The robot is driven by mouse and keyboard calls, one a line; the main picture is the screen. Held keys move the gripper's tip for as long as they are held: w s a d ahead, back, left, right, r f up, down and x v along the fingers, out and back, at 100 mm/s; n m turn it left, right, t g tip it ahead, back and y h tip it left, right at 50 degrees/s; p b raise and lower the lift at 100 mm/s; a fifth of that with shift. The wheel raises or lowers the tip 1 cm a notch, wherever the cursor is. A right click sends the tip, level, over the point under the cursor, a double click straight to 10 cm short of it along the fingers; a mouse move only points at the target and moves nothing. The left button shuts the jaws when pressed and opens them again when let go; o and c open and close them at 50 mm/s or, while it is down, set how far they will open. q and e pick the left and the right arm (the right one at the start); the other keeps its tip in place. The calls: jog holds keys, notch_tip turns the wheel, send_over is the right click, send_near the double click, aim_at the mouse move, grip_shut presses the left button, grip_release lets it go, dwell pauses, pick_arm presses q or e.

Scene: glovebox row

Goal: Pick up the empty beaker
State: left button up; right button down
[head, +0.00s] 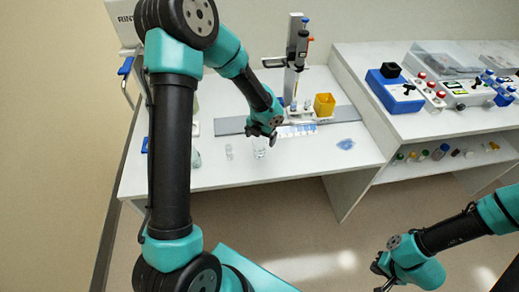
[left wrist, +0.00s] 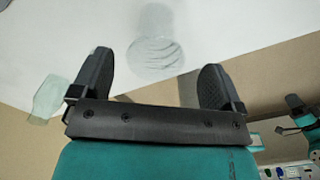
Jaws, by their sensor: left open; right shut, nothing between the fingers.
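A clear, empty-looking beaker (head: 259,152) stands near the front edge of the white table in the head view. My left gripper (head: 264,134) is just above it, open, and partly covers its top. In the left wrist view the open fingers of the left gripper (left wrist: 157,62) spread to either side of a clear, round glass vessel (left wrist: 155,28), which appears to be the beaker; nothing is gripped. My right gripper (head: 381,274) is shut and empty, low at the lower right, away from the table.
Small clear glassware (head: 229,152) stands left of the beaker, with a pale greenish vessel (head: 196,159) further left. A blue item (head: 345,144) lies to the right. Behind are a yellow container (head: 324,104) and an upright instrument (head: 296,55). A shelved bench (head: 410,125) is on the right.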

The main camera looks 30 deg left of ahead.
aim_at(260, 144)
pick_arm(q)
jog(key=f, duration=0.4)
jog(key=shift+a+f, duration=0.2)
jog(key=shift+f, duration=0.2)
jog(key=c, duration=1)
jog(key=shift+r, duration=0.1)
